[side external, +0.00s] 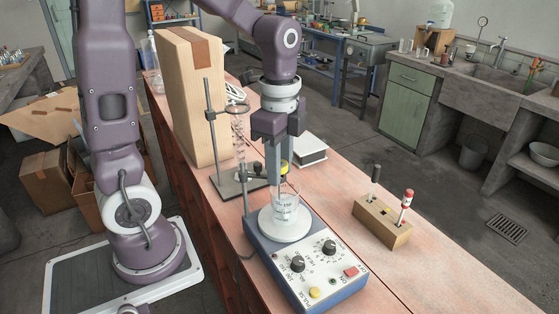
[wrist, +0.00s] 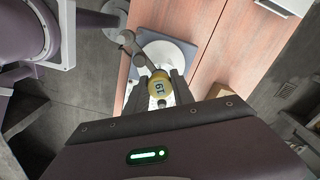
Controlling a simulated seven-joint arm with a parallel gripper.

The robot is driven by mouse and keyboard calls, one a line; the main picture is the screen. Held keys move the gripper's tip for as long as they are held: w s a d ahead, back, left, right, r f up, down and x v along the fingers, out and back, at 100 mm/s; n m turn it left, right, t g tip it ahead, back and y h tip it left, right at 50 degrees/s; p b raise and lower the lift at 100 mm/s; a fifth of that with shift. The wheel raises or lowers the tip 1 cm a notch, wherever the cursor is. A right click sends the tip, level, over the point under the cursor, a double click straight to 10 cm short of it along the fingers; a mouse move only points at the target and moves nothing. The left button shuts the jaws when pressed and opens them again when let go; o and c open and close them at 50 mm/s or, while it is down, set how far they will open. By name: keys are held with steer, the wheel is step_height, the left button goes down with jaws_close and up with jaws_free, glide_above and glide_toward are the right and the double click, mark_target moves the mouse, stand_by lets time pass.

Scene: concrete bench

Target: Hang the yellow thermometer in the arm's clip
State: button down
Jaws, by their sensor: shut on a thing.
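My gripper (side external: 278,168) points straight down above the beaker and is shut on the yellow thermometer (side external: 285,166). In the wrist view the thermometer's round yellow head (wrist: 158,84) shows its display between my gripper's fingers (wrist: 158,96). The dark clip arm (side external: 259,169) reaches from a thin rod on the left of the hotplate to beside the thermometer. It also shows in the wrist view (wrist: 136,52), close against the head. I cannot tell whether the thermometer sits in the clip. Its stem is hardly visible. The glass beaker (side external: 286,207) stands on the hotplate's white top (side external: 270,230).
The hotplate (side external: 315,285) has knobs on its front. A retort stand (side external: 209,115) with a glass tube and a tall cardboard box (side external: 190,100) stand behind at left. A wooden block (side external: 383,226) holding two upright tools is at right. The bench between is clear.

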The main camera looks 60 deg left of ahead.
steer(key=shift+f, duration=0.6)
steer(key=c, duration=1)
jaws_free()
steer(key=shift+o, duration=0.3)
steer(key=o, duration=0.3)
steer(key=shift+o, duration=0.2)
steer(key=shift+r, duration=0.1)
